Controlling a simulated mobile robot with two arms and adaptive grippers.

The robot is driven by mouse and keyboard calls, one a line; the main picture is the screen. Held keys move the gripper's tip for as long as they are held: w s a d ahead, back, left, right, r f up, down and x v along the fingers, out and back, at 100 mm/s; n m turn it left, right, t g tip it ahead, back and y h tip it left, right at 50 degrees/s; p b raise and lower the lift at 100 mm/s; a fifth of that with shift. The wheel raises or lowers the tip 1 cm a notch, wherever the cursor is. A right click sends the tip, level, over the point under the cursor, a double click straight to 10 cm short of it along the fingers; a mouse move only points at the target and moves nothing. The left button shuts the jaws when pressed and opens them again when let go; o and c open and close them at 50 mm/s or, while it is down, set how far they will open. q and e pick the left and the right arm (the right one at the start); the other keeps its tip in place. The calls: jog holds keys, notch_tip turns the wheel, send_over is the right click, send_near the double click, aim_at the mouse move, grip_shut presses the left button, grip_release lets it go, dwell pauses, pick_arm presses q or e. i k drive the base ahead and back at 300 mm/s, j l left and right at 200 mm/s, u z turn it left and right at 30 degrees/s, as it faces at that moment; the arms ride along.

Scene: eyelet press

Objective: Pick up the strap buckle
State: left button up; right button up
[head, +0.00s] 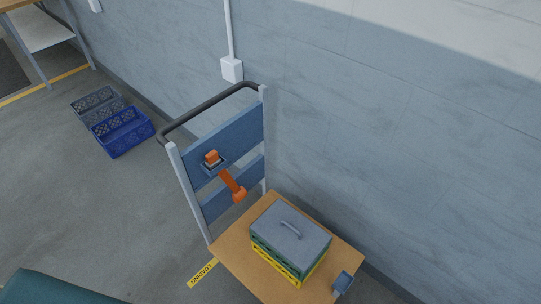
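A cart with a wooden deck (231,245) and a blue slatted end frame stands by the wall. An orange strap (228,181) hangs down in front of the frame. Its lower end is a wider orange piece (238,195), which looks like the strap buckle. Its upper end is by an orange block (212,157) in a dark and light holder on the upper blue panel (240,135). I cannot tell how the strap is fastened there. Neither of my grippers is in view.
A grey-lidded crate stack (290,234), green over yellow, stands on the deck. A small blue block (343,282) is at the deck's near right corner. Blue (124,140) and grey (97,98) crates lie on the floor at left.

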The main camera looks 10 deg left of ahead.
aim_at(212, 159)
jog(key=i+j+z, duration=0.1)
jog(key=j+z, duration=1.35)
jog(key=k+j+z, duration=0.1)
jog(key=j+z, duration=0.4)
jog(key=l, duration=0.1)
